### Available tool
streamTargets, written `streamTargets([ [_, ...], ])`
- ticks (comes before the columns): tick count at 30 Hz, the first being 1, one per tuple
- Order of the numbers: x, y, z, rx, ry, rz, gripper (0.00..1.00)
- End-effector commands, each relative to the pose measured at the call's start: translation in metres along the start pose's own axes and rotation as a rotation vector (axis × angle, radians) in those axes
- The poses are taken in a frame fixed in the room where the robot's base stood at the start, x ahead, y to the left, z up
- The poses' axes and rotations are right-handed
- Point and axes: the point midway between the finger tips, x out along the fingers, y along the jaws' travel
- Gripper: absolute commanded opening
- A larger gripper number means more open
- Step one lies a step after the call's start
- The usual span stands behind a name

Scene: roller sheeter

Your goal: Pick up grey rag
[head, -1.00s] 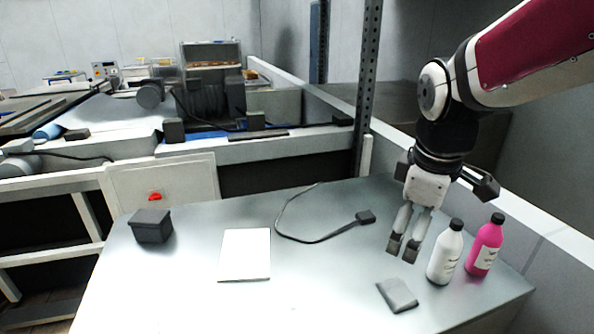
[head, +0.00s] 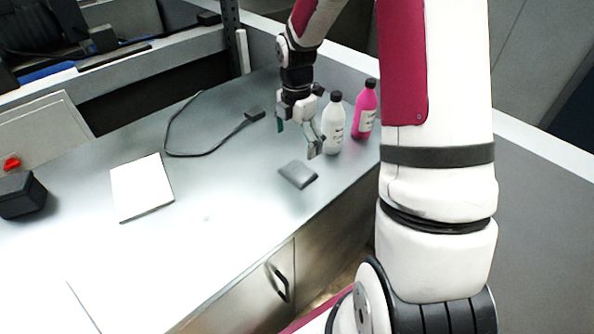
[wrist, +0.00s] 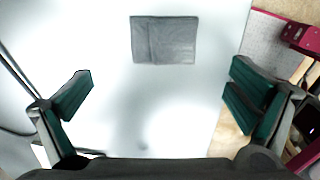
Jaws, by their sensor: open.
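The grey rag (head: 297,174) lies flat and folded on the metal table, near its front edge. In the wrist view the rag (wrist: 164,40) shows at the top middle, ahead of the fingers and between their lines. My gripper (head: 297,140) is open and empty above the table, just behind the rag in the head view. In the wrist view its two green-padded fingers (wrist: 160,98) stand wide apart, with bare tabletop between them. It does not touch the rag.
A white bottle (head: 333,123) stands close to the right of my gripper, with a pink bottle (head: 365,110) beside it. A black cable (head: 197,152), a white pad (head: 141,188) and a black box (head: 20,195) lie to the left. The table's middle is clear.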

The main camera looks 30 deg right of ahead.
Motion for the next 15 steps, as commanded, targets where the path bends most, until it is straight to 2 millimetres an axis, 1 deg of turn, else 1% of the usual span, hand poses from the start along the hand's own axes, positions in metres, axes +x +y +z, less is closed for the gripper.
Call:
streamTargets([
  [1, 0.011, -0.002, -0.001, 0.0, 0.003, -0.005, 1.0],
  [4, 0.027, -0.001, -0.001, 0.001, 0.002, -0.003, 1.0],
  [7, 0.037, -0.001, -0.001, 0.002, 0.001, -0.002, 1.0],
  [13, 0.049, -0.002, 0.0, 0.002, 0.001, -0.002, 1.0],
  [15, 0.058, -0.004, -0.001, 0.001, 0.002, -0.004, 1.0],
])
